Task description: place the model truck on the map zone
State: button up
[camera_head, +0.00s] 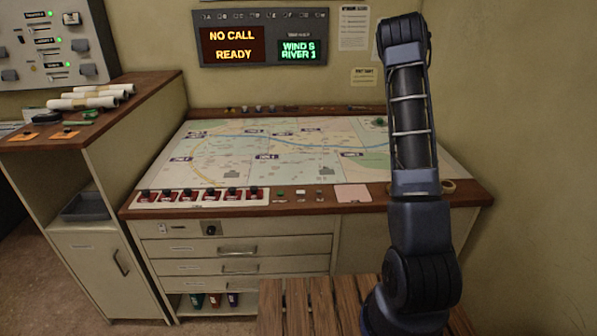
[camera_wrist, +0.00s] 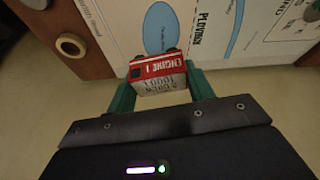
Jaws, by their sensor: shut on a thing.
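The model truck (camera_wrist: 156,70), red with a white panel and "ENGINE 1" lettering, is between the green fingers of my gripper (camera_wrist: 160,88) in the wrist view. My gripper is shut on it. The map (camera_head: 285,152) lies on the sloped console top in the head view, with pale zones, a blue river line and dark labels. Part of the map (camera_wrist: 190,22) shows beyond the truck in the wrist view, with blue patches and print. I cannot tell the gap between truck and map. My arm hides the map's right part in the head view, and the gripper is not visible there.
Several red-based switches (camera_head: 200,196) line the console's front left edge. Small items sit on the back ledge. A side cabinet (camera_head: 95,150) with paper rolls (camera_head: 90,97) stands left.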

jog(key=w+a+n+t, duration=0.1)
jog(key=w+a+n, duration=0.1)
jog(key=a, duration=0.6)
jog(key=w+a+n, duration=0.2)
jog(key=a, duration=0.5)
jog(key=n+t+y, duration=0.3)
jog(key=n+y, duration=0.1)
jog(key=n, duration=0.8)
send_over(266, 170)
jog(key=s, duration=0.2)
jog(key=f, duration=1.9)
jog(key=shift+w+f, duration=0.25)
jog(key=shift+w, duration=0.05)
jog(key=shift+f, duration=0.15)
jog(key=o, duration=1)
jog(key=shift+c, duration=0.2)
